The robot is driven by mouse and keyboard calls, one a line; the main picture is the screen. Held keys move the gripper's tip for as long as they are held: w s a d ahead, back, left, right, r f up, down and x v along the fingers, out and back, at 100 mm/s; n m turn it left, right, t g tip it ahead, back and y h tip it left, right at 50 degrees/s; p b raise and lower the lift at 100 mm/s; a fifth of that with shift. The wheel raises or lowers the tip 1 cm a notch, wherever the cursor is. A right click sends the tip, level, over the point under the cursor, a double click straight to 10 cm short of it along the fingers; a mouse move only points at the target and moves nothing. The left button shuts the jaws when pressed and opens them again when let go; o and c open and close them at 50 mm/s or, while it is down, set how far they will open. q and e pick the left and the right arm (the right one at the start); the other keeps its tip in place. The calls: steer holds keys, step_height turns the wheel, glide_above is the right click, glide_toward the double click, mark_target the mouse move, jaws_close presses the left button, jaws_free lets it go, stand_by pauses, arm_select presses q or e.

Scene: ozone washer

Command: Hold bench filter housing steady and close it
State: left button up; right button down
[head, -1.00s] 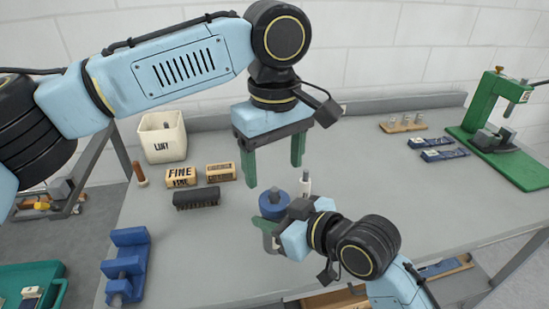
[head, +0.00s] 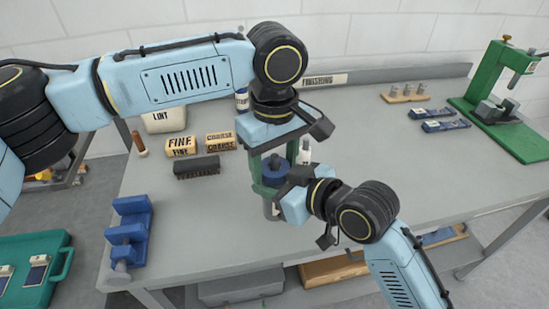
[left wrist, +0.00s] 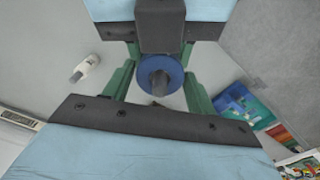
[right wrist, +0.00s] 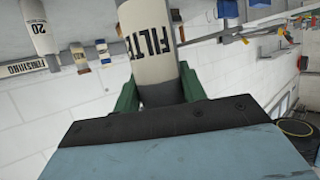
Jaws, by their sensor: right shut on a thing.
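The filter housing has a blue round cap (head: 274,172) on top. The thread between cap and body is hidden.
A small white bottle (head: 304,153) stands close behind the housing. A dark brush (head: 197,167), FINE (head: 181,145) and COARSE (head: 221,141) blocks and a lint bin (head: 164,121) are at left. A blue fixture (head: 128,233) is front left. The bench's right middle is clear.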

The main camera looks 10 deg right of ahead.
arm_select(q)
steer(key=c, duration=0.7)
steer(key=o, duration=1.1)
steer(key=shift+r, duration=2.3)
steer(key=o, duration=0.6)
step_height(320, 180, up, 12)
